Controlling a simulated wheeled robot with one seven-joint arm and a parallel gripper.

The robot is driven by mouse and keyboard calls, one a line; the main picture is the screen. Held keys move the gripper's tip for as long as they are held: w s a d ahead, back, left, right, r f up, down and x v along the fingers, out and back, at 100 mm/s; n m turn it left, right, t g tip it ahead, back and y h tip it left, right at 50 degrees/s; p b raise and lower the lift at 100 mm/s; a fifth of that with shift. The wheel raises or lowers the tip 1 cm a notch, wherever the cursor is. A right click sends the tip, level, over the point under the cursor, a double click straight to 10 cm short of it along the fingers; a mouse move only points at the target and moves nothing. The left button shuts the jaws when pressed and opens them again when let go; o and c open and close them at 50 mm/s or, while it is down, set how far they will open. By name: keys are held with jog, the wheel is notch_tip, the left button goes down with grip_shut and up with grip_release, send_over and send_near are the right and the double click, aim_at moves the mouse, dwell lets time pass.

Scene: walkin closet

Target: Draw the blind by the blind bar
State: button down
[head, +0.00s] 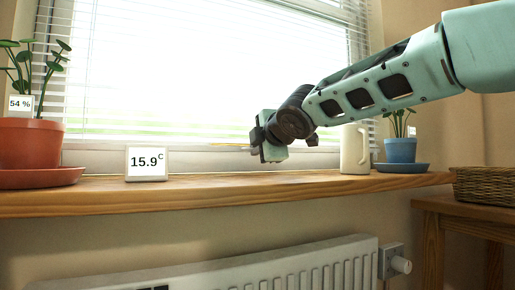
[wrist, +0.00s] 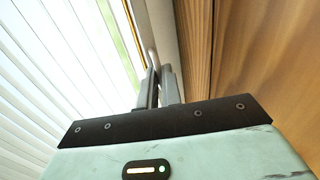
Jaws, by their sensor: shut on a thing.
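The white slatted blind (head: 200,75) hangs over most of the bright window. Its blind bar (head: 160,137) runs along the bottom edge, a little above the sill. My gripper (head: 262,142) is at the blind's lower edge, right of the window's middle, just above the sill. In the wrist view my gripper (wrist: 161,82) has its dark fingers close together, shut on the bar. The slats (wrist: 50,75) lie to the left there. The grip itself is small and partly hidden by the fingers.
The wooden sill (head: 230,196) holds a temperature display (head: 147,163), a terracotta pot (head: 30,145), a cream jug (head: 354,150) close right of my gripper, and a blue pot (head: 400,150). A radiator (head: 300,270) is below. A wicker basket (head: 485,185) stands at the right.

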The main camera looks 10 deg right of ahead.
jog(key=c, duration=1.6)
grip_release()
jog(key=shift+o, duration=0.2)
jog(key=b+v, duration=0.4)
jog(key=v, duration=1.3)
jog(key=shift+s+b, duration=0.25)
jog(key=shift+b, duration=0.05)
